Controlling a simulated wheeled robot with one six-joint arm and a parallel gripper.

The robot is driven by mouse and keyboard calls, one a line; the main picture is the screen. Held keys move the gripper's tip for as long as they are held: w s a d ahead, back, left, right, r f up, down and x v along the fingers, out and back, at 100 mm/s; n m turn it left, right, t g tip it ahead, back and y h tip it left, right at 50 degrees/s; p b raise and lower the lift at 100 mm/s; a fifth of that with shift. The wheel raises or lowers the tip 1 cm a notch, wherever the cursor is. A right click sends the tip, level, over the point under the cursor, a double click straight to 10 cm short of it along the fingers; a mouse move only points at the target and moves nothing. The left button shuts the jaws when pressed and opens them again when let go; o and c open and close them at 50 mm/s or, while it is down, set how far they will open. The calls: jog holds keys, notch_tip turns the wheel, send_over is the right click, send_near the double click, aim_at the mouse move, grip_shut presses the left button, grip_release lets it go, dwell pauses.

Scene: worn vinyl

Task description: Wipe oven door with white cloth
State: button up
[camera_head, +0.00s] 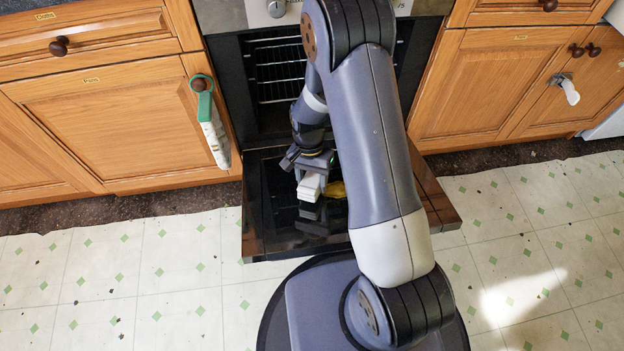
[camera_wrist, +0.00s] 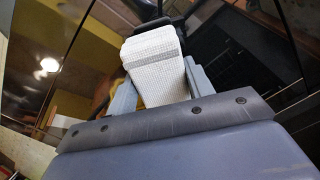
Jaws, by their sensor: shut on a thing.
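The oven door (camera_head: 262,232) is folded down and lies open, its dark glossy inner face up. My gripper (camera_head: 312,172) is over the middle of the door, pointing down. It is shut on the white cloth (camera_head: 309,188), which is a folded, thick block low against the door. In the wrist view the cloth (camera_wrist: 155,72) sits between the two grey fingers, its woven texture and a grey stripe showing. I cannot tell whether it touches the glass. A yellow patch (camera_head: 337,190) shows beside the gripper on the door; I cannot tell what it is.
The oven cavity with a wire rack (camera_head: 278,75) is open behind my arm. Wooden cupboards (camera_head: 110,120) flank it. A green-handled item (camera_head: 205,105) hangs from the left cupboard knob. The tiled floor (camera_head: 150,260) is clear on both sides of my base.

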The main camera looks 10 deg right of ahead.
aim_at(332, 192)
jog(key=shift+b+x, duration=0.6)
jog(key=shift+x, duration=0.2)
dwell(0.9)
jog(key=shift+d, duration=2.65)
jog(key=shift+d, duration=0.1)
jog(key=shift+d, duration=2.55)
jog(key=shift+d+f, duration=0.1)
jog(key=shift+d, duration=2.55)
jog(key=shift+a, duration=2.65)
